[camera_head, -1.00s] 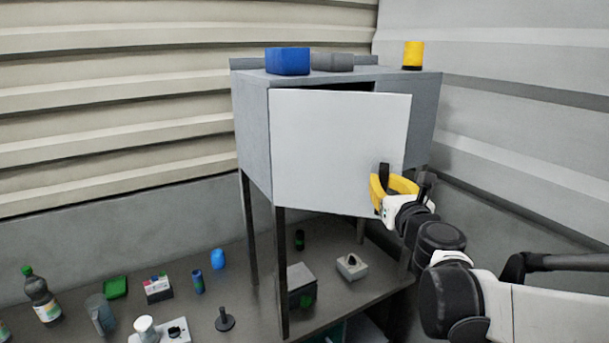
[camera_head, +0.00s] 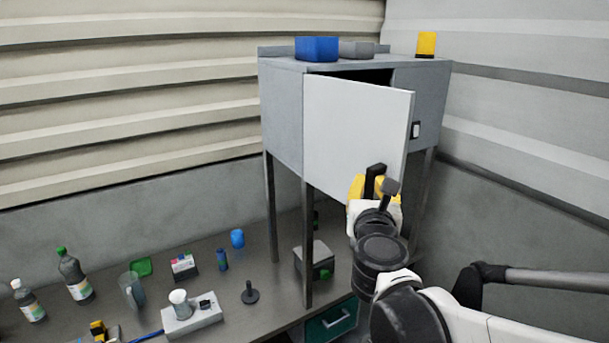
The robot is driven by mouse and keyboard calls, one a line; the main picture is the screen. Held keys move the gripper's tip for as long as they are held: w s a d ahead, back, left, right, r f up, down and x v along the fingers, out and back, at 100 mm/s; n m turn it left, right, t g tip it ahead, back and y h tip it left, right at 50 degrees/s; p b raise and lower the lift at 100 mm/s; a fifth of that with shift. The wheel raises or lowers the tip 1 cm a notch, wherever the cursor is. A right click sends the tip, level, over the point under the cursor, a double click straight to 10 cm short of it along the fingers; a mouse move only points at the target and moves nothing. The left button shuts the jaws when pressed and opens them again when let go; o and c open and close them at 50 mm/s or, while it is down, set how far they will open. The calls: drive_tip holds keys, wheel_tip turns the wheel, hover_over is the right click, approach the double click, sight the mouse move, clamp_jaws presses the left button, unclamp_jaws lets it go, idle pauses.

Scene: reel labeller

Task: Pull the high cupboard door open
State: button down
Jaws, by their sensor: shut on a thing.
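The high cupboard (camera_head: 281,115) is a grey box on dark legs above the workbench. Its pale door (camera_head: 352,128) is hinged on the left and stands partly open, its right edge swung out towards me. A dark gap shows above the door, and the inside is mostly hidden. My gripper (camera_head: 375,184), with yellow and dark fingers, is at the door's lower right part, shut on the dark door handle (camera_head: 374,178). The fingers and wrist partly hide the handle.
The workbench (camera_head: 262,311) below holds bottles (camera_head: 74,276), a jug (camera_head: 132,289) and small tools. A corrugated wall is close on the right.

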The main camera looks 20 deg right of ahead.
drive_tip(key=shift+w+a+r, duration=0.15)
drive_tip(key=shift+a+r, duration=0.15)
drive_tip(key=shift+a, duration=0.25)
drive_tip(key=c, duration=1.6)
unclamp_jaws()
drive_tip(key=o, duration=0.3)
drive_tip(key=shift+w+f, duration=0.1)
drive_tip(key=shift+w, duration=0.25)
drive_tip(key=shift+s, duration=0.15)
drive_tip(key=v, duration=1.2)
drive_tip(key=shift+s+d+f, duration=0.15)
drive_tip(key=shift+s+f, duration=0.05)
